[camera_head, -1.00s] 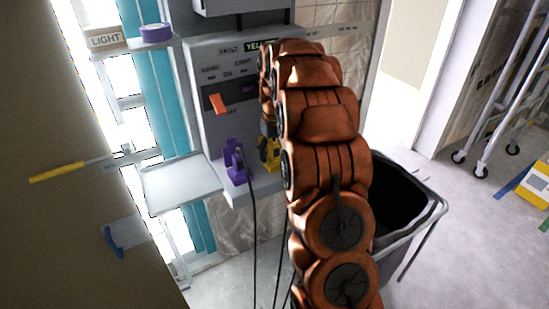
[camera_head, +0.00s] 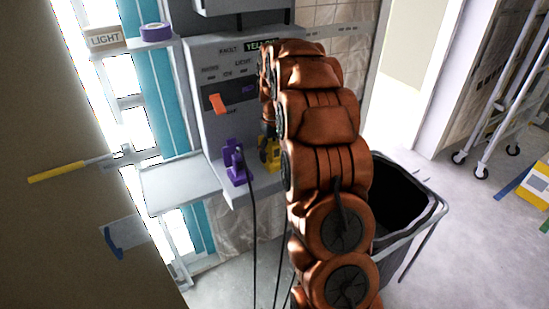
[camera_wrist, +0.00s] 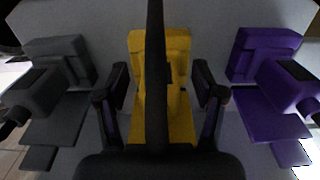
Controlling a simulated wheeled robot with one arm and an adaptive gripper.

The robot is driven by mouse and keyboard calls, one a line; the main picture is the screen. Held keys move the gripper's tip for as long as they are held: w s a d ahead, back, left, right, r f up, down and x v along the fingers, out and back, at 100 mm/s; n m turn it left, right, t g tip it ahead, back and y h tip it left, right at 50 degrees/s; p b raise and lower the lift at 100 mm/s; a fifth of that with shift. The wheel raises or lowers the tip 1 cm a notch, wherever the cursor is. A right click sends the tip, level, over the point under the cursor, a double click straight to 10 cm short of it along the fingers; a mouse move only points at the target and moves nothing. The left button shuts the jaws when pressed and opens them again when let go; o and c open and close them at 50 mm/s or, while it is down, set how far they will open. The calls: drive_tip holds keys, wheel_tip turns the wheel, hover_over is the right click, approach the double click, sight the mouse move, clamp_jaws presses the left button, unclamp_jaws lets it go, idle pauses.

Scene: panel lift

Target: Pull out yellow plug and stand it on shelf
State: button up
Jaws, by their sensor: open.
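The yellow plug (camera_head: 272,152) sits at the panel's lower ledge in the head view, partly hidden by my arm. In the wrist view the yellow plug (camera_wrist: 180,105) is in the middle, with a black cable in front of it. My gripper (camera_wrist: 161,88) is open, with one finger on each side of the yellow plug. Gaps show between the fingers and the plug, and I cannot tell their depth. A grey shelf (camera_head: 180,187) to the left of the panel looks bare.
A purple plug (camera_head: 236,164) stands left of the yellow one; it also shows in the wrist view (camera_wrist: 265,85). A grey plug (camera_wrist: 50,85) is on the other side. Cables hang below the panel (camera_head: 215,60). A black bin (camera_head: 395,200) stands right of my arm.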

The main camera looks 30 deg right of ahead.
sight(274, 143)
idle(0.4)
clamp_jaws()
idle(0.4)
drive_tip(key=shift+r, duration=0.15)
drive_tip(key=shift+r, duration=2.85)
